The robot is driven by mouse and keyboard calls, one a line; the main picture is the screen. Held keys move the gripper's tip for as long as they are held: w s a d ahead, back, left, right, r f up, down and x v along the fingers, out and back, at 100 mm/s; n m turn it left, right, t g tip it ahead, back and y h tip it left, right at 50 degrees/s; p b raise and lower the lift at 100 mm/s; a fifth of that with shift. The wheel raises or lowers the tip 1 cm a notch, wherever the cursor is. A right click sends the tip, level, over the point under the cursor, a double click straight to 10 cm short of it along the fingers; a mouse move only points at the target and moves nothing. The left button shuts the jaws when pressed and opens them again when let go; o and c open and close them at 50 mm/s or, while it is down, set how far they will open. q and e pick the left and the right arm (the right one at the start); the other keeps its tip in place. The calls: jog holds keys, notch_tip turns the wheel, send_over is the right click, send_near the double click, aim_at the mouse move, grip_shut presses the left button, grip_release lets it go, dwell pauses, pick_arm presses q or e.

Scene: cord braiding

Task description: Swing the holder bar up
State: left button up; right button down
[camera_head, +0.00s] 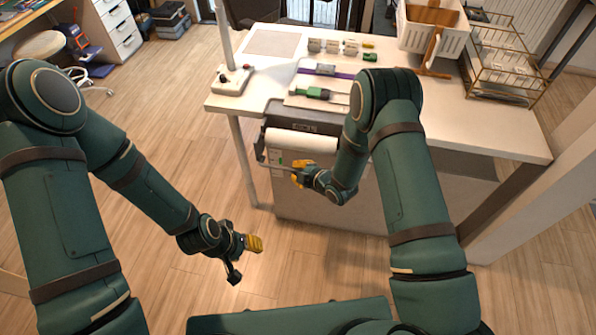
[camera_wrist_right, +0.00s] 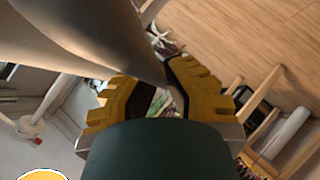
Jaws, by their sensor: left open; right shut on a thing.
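A white roll (camera_head: 300,141) sits in a dark holder at the front edge of the white table. The holder bar (camera_head: 259,153) shows as a thin dark frame at the left end of the roll; the rest of it is hard to make out. My right gripper (camera_head: 297,173) is just below the roll, its yellow fingers shut on the bar. In the right wrist view the yellow fingers (camera_wrist_right: 160,95) close around a dark grey piece that I take for the bar. My left gripper (camera_head: 242,256) is open and empty above the floor, lower left of the holder.
The white table (camera_head: 455,125) carries a white control box with a post (camera_head: 232,80), several small spools (camera_head: 333,47), a board with a green piece (camera_head: 315,93), a white crate (camera_head: 425,30) and a wire rack (camera_head: 500,70). The wooden floor (camera_head: 190,100) left of the table is clear.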

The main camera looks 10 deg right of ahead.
jog(key=shift+w+r+g, duration=0.15)
jog(key=shift+r+g, duration=0.05)
jog(key=shift+g, duration=0.1)
dwell(0.4)
jog(key=c, duration=1)
grip_release()
jog(key=shift+f, duration=0.1)
jog(key=v, duration=1.2)
